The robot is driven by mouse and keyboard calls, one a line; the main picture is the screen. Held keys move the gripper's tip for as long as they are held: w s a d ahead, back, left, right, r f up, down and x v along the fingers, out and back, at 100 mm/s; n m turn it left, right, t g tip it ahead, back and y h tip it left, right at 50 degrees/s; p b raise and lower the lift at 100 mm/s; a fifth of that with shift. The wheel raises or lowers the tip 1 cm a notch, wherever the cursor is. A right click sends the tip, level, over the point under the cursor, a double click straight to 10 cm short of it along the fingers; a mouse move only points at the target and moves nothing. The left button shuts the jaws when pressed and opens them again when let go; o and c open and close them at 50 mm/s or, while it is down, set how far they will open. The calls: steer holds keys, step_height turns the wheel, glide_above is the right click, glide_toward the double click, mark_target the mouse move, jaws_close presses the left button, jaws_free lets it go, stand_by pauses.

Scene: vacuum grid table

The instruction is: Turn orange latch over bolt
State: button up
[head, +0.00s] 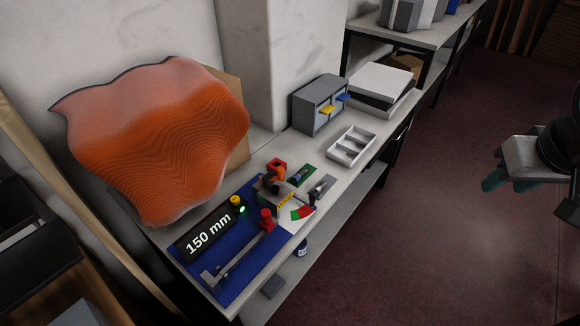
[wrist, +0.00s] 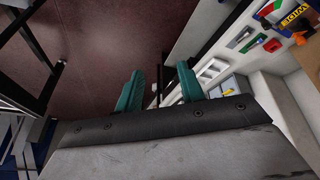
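An orange piece (head: 271,181), which looks like the latch, sits under a red block on the small fixture in the middle of the bench in the head view. Its exact angle is too small to tell. Beside it, a green plate (head: 307,180) carries a small grey and blue part that may be the bolt; I cannot tell for sure. In the wrist view, an orange bit (wrist: 295,26) shows at the upper right. My gripper (head: 506,185) is far to the right of the bench, over the floor. Its teal fingers (wrist: 161,86) stand apart with nothing between them.
A blue board (head: 232,284) with a "150 mm" display (head: 207,234), a caliper-like tool and a red knob lies at the near end. A white divided tray (head: 351,146) and a grey drawer box (head: 318,104) stand farther back. An orange wavy panel (head: 165,130) leans behind. The floor is clear.

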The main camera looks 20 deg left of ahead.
steer(key=w+a+f+n+t+y, duration=0.25)
steer(key=w+a+f, duration=0.35)
steer(key=w+a, duration=0.5)
steer(key=n+t+y, duration=0.3)
steer(key=n+y, duration=0.3)
steer(key=y, duration=0.2)
glide_toward(283, 171)
steer(key=w+d+r, duration=0.2)
steer(key=w+d, duration=0.4)
steer(key=w, duration=0.4)
steer(key=s+a+f+n+g+y, duration=0.1)
steer(key=s+a+f+n+y, duration=0.1)
steer(key=s+a+f+y, duration=0.45)
steer(key=shift+m+h, duration=0.25)
steer(key=shift+h, duration=0.35)
steer(key=x, duration=0.2)
steer(key=r+x, duration=0.1)
steer(key=x, duration=0.5)
steer(key=shift+s+a+r, duration=0.2)
jaws_close()
